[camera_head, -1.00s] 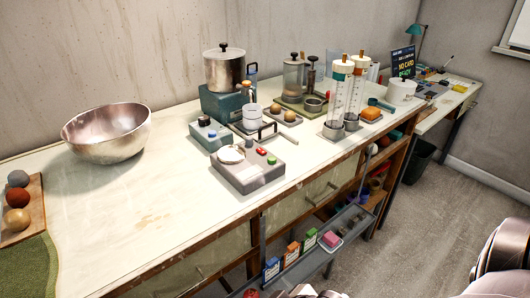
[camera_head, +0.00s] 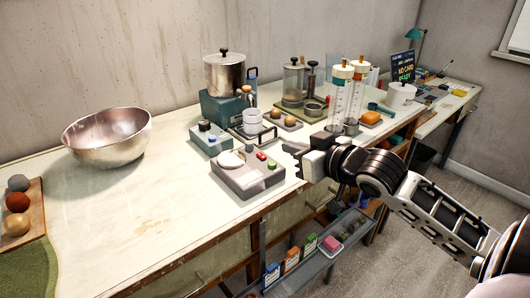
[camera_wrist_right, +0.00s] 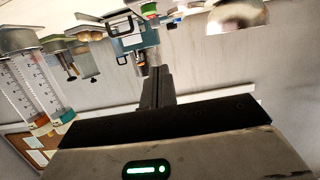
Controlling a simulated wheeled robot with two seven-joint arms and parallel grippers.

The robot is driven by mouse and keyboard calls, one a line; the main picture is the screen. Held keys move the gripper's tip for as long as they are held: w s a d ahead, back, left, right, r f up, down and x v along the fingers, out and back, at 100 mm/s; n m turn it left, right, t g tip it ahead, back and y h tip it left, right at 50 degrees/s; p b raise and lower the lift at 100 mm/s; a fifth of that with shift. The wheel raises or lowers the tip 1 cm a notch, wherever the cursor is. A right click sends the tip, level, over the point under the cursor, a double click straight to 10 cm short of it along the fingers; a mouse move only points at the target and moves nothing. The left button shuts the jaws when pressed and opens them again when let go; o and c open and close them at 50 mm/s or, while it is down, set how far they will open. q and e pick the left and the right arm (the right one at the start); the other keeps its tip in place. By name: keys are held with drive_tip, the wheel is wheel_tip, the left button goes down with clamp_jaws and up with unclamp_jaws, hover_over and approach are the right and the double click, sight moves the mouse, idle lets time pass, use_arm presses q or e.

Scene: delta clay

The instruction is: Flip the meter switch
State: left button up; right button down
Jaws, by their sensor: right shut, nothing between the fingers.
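The grey meter box (camera_head: 246,178) sits near the bench's front edge in the head view. It has a round white dial (camera_head: 231,159), a small red switch (camera_head: 261,156) and a green button (camera_head: 272,166) on top. My right gripper (camera_head: 287,148) is above the bench just right of the box, its fingers pointing left toward the red switch. I cannot tell whether it touches the box. In the right wrist view its fingers (camera_wrist_right: 157,82) are shut together and empty. The switch's exact position is too small to read. My left gripper is not in view.
A teal-based pot (camera_head: 224,75), a smaller box with knobs (camera_head: 210,138) and a white cup (camera_head: 252,120) stand behind the meter. Tall graduated cylinders (camera_head: 339,95) stand behind my right wrist. A metal bowl (camera_head: 107,138) is at left. Bench space left of the meter is clear.

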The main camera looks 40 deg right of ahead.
drive_tip(key=shift+r, duration=0.2)
drive_tip(key=shift+w, duration=0.1)
hover_over(265, 161)
drive_tip(key=shift+s+f+p, duration=0.25)
drive_tip(key=shift+f+p, duration=0.15)
drive_tip(key=shift+f, duration=0.7)
drive_tip(key=f, duration=0.3)
drive_tip(key=shift+w+a+f, duration=0.1)
drive_tip(key=shift+w+f, duration=0.05)
drive_tip(key=shift+w, duration=0.05)
drive_tip(key=shift+f, duration=0.55)
